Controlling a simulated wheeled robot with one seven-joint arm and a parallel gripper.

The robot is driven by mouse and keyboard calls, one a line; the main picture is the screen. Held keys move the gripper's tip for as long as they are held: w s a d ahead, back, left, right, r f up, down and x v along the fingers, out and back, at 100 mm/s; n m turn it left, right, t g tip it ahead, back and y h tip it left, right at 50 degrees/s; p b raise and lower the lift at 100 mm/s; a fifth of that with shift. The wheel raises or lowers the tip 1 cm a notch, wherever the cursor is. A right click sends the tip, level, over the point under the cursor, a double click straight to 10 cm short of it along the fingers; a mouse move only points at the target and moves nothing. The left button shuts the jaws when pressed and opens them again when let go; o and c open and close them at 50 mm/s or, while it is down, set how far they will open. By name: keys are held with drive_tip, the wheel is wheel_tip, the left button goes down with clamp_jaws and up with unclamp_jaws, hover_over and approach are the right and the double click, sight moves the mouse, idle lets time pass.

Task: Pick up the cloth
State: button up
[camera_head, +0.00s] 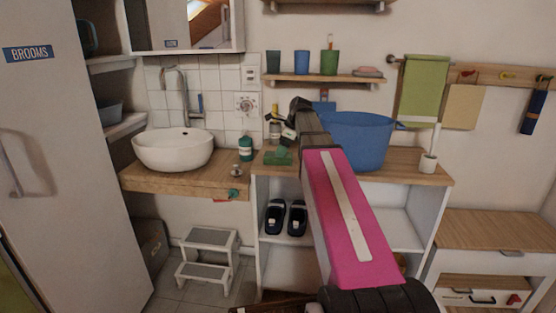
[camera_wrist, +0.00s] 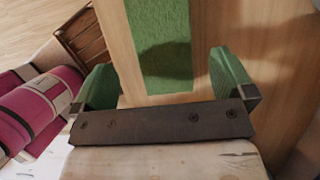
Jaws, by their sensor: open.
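A small green cloth (camera_head: 277,157) lies flat on the wooden counter, left of the blue tub. In the wrist view, the green cloth (camera_wrist: 163,30) is a strip on the wood, partly shaded, with its far end cut off by the frame's top. My gripper (camera_head: 284,133) is just above it at the counter's left part. In the wrist view, my gripper (camera_wrist: 163,68) is open, with a green-padded finger on each side of the cloth and nothing between them. The dark gripper body hides what lies nearest; contact cannot be told.
The blue tub (camera_head: 360,140) stands close on the right. A dark green bottle (camera_head: 246,149) and the white basin (camera_head: 173,149) are to the left. A shelf (camera_head: 323,79) with cups hangs above. A green towel (camera_head: 424,88) hangs at the right. A step stool (camera_head: 208,248) stands below.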

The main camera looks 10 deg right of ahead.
drive_tip(key=shift+x, duration=2.3)
drive_tip(key=shift+w, duration=0.2)
drive_tip(key=c, duration=1)
drive_tip(key=shift+o, duration=0.2)
drive_tip(key=shift+r, duration=0.15)
drive_tip(key=shift+r, duration=0.55)
wheel_tip(320, 180, up, 3)
drive_tip(key=shift+f, duration=0.25)
drive_tip(key=s+a+r, duration=0.1)
drive_tip(key=a+r, duration=0.6)
drive_tip(key=a, duration=0.4)
drive_tip(key=shift+s+a, duration=0.2)
drive_tip(key=shift+a, duration=0.15)
drive_tip(key=shift+r, duration=0.1)
